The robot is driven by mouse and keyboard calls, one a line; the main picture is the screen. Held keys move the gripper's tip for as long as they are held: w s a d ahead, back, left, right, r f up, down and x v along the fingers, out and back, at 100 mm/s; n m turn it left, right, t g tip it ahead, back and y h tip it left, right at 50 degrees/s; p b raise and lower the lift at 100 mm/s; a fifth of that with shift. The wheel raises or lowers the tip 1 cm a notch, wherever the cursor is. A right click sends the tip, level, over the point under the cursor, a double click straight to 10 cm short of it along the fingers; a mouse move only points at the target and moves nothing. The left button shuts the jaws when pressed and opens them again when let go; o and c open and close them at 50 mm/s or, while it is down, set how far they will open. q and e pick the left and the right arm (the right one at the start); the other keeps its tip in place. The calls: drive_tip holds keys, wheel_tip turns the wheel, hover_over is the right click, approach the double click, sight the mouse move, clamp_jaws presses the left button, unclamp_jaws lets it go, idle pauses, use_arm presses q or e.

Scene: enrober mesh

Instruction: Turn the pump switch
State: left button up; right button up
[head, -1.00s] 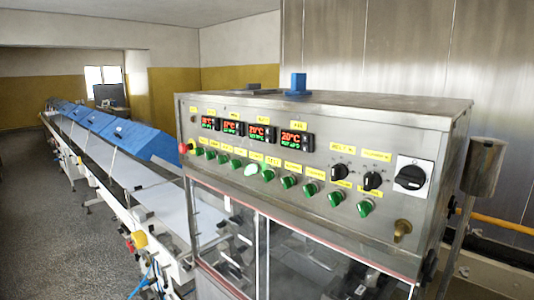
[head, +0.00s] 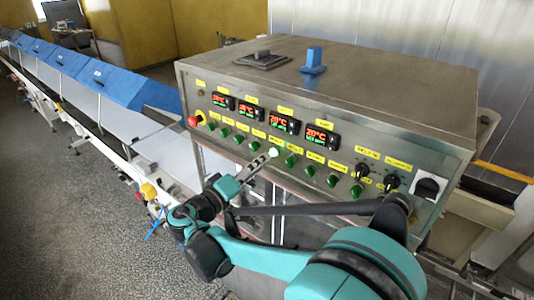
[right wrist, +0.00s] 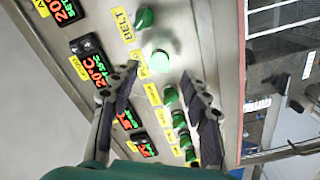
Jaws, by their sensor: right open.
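The steel control cabinet's sloped panel (head: 222,121) carries a row of green knob switches under yellow labels. I cannot read which label marks the pump switch. One knob (head: 273,152) glows pale green; it also shows lit in the right wrist view (right wrist: 160,61). My right gripper (head: 267,158) is at the panel by this lit knob. In the right wrist view its two fingers (right wrist: 160,74) are apart with nothing held, and the lit knob shows just past the gap between the tips. Contact cannot be told. My left gripper is not in view.
Red-digit temperature displays (head: 284,123) line the panel above the knobs. Black rotary switches (head: 391,182) and a larger one on a white plate (head: 427,187) are at its right. A red knob (head: 194,121) is at the left end. A conveyor with blue covers (head: 80,63) runs left.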

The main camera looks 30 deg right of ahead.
sight(271, 154)
drive_tip(key=x, duration=0.4)
drive_tip(key=shift+w+d+p, duration=0.1)
drive_tip(key=shift+d+p, duration=0.15)
drive_tip(key=shift+p, duration=0.1)
clamp_jaws()
